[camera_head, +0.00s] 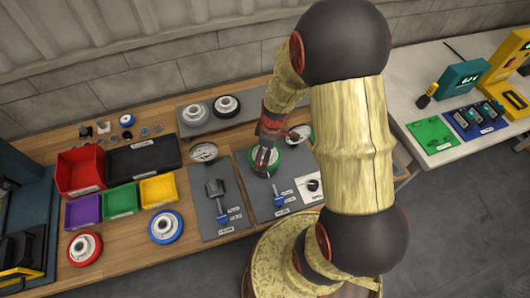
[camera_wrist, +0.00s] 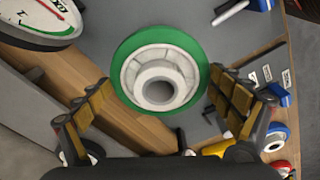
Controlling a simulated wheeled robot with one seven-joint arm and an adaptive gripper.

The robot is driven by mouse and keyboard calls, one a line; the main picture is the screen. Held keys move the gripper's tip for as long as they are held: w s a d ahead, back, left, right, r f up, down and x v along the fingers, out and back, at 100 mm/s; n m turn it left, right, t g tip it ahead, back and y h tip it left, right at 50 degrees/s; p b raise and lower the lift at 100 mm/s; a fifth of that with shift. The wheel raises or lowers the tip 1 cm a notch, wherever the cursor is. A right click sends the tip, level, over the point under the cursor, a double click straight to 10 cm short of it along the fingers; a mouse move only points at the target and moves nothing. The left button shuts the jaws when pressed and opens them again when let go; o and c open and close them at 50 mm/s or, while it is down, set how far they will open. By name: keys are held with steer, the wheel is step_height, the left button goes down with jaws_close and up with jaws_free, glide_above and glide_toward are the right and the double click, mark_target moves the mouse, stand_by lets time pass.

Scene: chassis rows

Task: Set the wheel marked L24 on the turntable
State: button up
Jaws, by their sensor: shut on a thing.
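My gripper (camera_head: 264,160) is shut on a green-rimmed wheel (camera_head: 277,170) with a pale hub, over the grey board right of centre. In the wrist view the wheel (camera_wrist: 160,75) sits between the two spread fingers, hub facing the camera. I cannot read a mark L24 on any wheel. A red-rimmed wheel (camera_head: 85,247) and a blue-rimmed wheel (camera_head: 165,227) lie at the front left.
Red (camera_head: 80,169), black (camera_head: 144,157), purple (camera_head: 83,211), green (camera_head: 120,200) and yellow (camera_head: 158,190) bins stand on the left. Tools lie on the grey boards (camera_head: 222,225). A white table (camera_head: 412,92) with devices is at right. My arm hides part of the bench.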

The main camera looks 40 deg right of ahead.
steer(key=shift+f+b, duration=1.2)
steer(key=shift+b, duration=0.25)
stand_by(1.6)
steer(key=shift+f+b, duration=1.15)
steer(key=shift+f, duration=0.15)
steer(key=o, duration=1.2)
steer(key=shift+o, duration=0.2)
steer(key=shift+r, duration=0.1)
step_height(320, 180, up, 12)
steer(key=s+d, duration=0.1)
steer(key=shift+s, duration=0.1)
